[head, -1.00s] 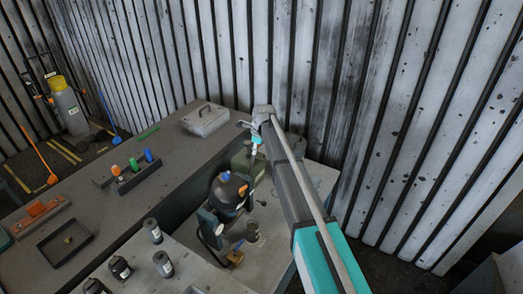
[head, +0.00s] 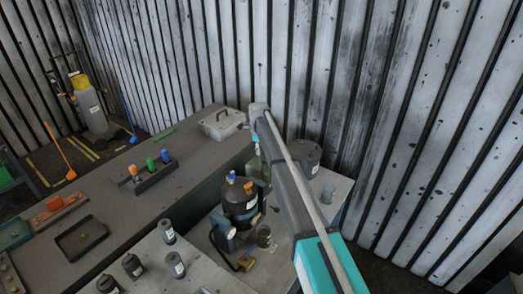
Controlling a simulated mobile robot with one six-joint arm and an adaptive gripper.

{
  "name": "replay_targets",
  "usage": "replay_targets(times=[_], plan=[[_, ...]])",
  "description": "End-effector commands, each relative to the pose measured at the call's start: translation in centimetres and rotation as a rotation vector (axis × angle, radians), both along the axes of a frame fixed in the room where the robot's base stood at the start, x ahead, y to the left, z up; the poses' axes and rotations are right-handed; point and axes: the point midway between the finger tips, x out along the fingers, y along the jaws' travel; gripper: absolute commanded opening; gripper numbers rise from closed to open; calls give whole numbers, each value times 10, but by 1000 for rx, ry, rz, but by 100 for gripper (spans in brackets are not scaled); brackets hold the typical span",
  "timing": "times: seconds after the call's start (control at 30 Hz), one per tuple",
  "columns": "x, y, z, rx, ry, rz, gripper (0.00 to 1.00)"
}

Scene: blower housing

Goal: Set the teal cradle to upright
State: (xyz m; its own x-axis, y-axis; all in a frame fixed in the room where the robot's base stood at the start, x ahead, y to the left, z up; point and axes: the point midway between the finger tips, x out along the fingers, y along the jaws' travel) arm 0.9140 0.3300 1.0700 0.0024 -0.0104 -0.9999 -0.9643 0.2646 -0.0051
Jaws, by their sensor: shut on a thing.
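The teal cradle (head: 231,240) stands on the lower grey bench in the head view. It carries a black rounded vessel (head: 239,204) with a blue cap and an orange knob on top. The vessel looks close to upright. My gripper (head: 259,152) hangs from the arm's far end, just behind and right of the vessel's top. It is shut on a part of the cradle assembly. My arm hides most of the fingers and the contact point, so the exact part gripped cannot be seen.
Several dark canisters (head: 133,265) stand on the bench at front left. A larger grey drum (head: 307,156) is behind my arm. The left bench holds a bottle rack (head: 153,176), a black tray (head: 81,238) and a grey case (head: 222,123).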

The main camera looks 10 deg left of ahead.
Motion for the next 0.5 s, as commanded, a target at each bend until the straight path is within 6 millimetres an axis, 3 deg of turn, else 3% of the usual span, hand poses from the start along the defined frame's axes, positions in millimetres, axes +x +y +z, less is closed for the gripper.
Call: replay_targets(times=[0.03, 0.07, 0.2, 0.5], plan=[[-1, 3, -1, 7, 0, 2, 0], [-1, 3, -1, 6, 0, 2, 31], [0, 2, 0, 4, 0, 2, 57], [0, 0, 0, 2, 0, 0, 57]])
